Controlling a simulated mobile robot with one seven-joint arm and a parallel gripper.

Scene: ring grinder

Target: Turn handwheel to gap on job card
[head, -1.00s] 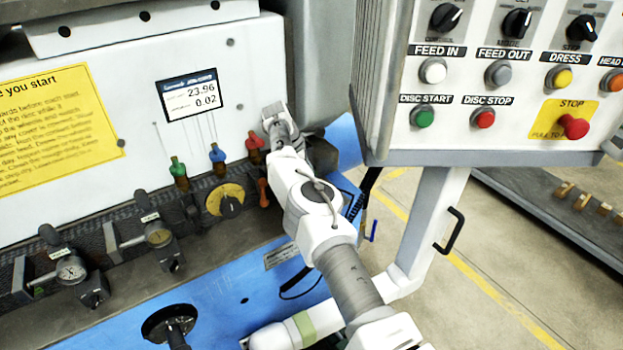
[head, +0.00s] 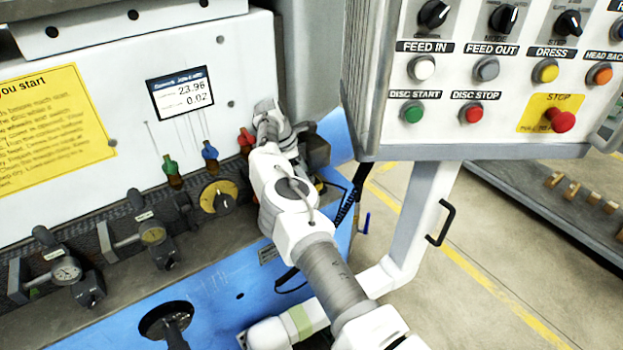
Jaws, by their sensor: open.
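The job card (head: 180,92) is a small white panel with a dark blue header on the machine's white front; it reads 23.96 and 0.02. A black round wheel-like part (head: 166,318) with a dark handle sits low on the blue bed, cut by the bottom edge. A yellow-faced dial with a black knob (head: 219,197) sits below the card; I cannot tell from its marks what it reads. My gripper (head: 266,108) is open at the machine front, right of the red valve. Its fingers are small and partly merge with the wrist. It is well above and right of the black wheel.
Green, blue and red valves (head: 209,152) with thin tubes stand under the card. Dial gauges (head: 66,270) stick out at left. A control panel (head: 490,80) on a white post (head: 415,220) stands close right of my arm. A yellow notice (head: 50,120) is at left.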

